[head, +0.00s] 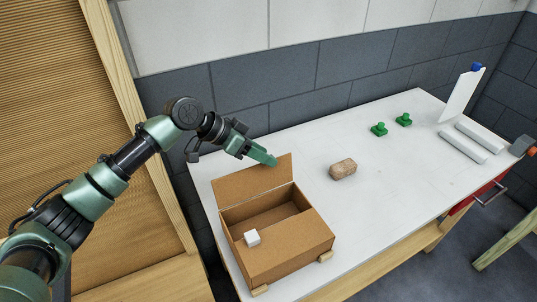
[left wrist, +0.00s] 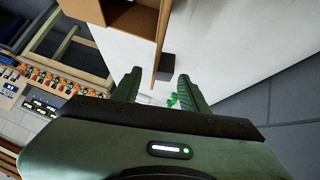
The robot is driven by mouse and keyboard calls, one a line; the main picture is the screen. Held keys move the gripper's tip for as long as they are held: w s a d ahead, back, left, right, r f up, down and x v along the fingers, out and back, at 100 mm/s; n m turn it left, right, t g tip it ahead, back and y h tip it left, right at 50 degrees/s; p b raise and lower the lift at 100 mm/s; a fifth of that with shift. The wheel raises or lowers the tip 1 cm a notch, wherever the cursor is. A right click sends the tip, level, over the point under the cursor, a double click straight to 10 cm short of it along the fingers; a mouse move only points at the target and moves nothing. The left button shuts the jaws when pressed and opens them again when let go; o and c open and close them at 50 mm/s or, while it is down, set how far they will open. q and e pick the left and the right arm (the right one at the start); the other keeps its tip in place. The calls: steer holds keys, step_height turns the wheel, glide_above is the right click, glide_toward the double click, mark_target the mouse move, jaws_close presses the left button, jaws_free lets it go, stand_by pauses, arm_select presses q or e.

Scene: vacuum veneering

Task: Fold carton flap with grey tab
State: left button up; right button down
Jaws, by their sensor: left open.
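The brown carton (head: 290,245) stands open on the near left of the white table. Its back flap (head: 255,183) stands up, leaning slightly back. My left gripper (head: 272,160) is open at the flap's top edge, coming from behind. In the left wrist view the flap (left wrist: 161,40) shows nearly edge-on, and the dark grey tab (left wrist: 167,68) sits on it, just beyond and between the open fingers (left wrist: 160,80). I cannot tell whether the fingers touch it. The tab is hidden in the head view. My right gripper is out of view.
On the white table (head: 330,215) lie a brown block (head: 343,169), two green pieces (head: 378,129), and two pale bars (head: 463,146). A white panel (head: 460,97) with a blue knob (head: 477,67) stands far right. A tiled wall closes the back.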

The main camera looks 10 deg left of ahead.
arm_select(q)
steer(key=shift+w+x, duration=0.2)
steer(key=shift+x, duration=0.9)
steer(key=shift+f, duration=0.3)
steer(key=c, duration=0.8)
jaws_close()
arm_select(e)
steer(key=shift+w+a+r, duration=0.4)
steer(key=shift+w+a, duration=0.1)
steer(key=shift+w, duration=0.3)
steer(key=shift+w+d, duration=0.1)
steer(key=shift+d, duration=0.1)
